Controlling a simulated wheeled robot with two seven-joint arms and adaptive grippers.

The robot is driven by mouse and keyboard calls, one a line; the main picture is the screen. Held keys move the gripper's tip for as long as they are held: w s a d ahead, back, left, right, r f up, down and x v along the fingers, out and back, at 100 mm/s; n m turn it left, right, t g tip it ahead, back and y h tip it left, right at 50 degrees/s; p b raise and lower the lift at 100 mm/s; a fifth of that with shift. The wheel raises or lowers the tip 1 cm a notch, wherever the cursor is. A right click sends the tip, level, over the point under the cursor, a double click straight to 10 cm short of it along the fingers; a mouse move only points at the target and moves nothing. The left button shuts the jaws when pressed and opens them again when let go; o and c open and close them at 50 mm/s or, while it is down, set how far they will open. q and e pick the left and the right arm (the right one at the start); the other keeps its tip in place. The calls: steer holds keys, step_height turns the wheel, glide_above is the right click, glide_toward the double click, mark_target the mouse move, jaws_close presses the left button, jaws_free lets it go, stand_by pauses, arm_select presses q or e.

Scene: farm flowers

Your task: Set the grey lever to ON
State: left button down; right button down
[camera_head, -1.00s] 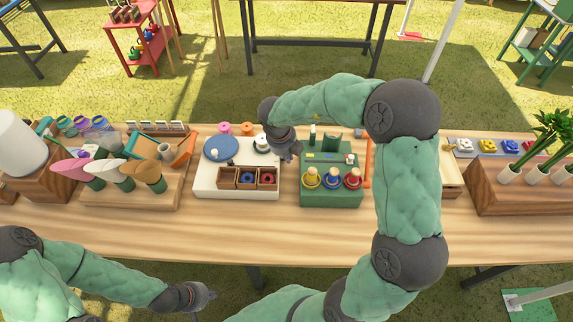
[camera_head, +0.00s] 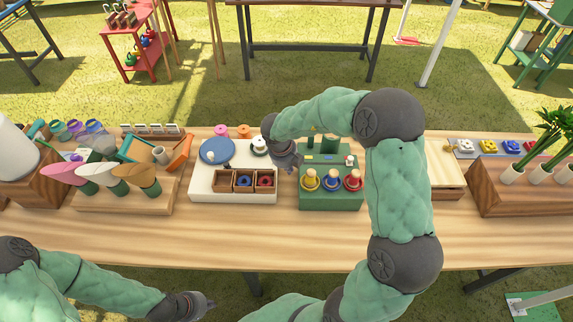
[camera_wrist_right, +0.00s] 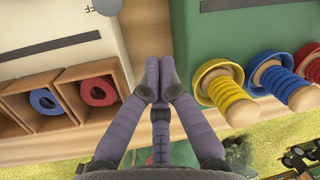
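A white board (camera_head: 204,186) on the table carries a dark slot (camera_wrist_right: 48,48) and partly cut-off lettering ending in "FF" in the right wrist view. A rounded grey piece (camera_wrist_right: 108,6) shows at that view's top edge; I cannot tell if it is the grey lever. My right gripper (camera_wrist_right: 160,68) has its fingertips together with nothing seen between them. It is over the gap between the white board and the green board (camera_head: 315,201), and shows in the head view (camera_head: 290,165). My left gripper (camera_head: 205,302) is in front of the table, its fingers too small to read.
Wooden boxes (camera_wrist_right: 50,78) with blue and red rings sit on the white board. Yellow, blue and red cups with wooden pegs (camera_wrist_right: 237,107) stand close right of my right gripper. A blue disc (camera_head: 217,150) and a white spool (camera_head: 259,143) are at the back. The front table strip is clear.

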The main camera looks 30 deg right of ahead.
steer(key=b+x, duration=0.1)
steer(key=x, duration=0.2)
steer(key=shift+f, duration=0.4)
steer(key=shift+w+d+r+b, duration=0.1)
steer(key=shift+w+r+b, duration=0.1)
steer(key=shift+w, duration=0.3)
steer(key=shift+w+d+r+b, duration=0.1)
steer(key=shift+w+b, duration=0.05)
steer(key=shift+w, duration=0.4)
steer(key=shift+w+r, duration=0.5)
steer(key=shift+w, duration=0.3)
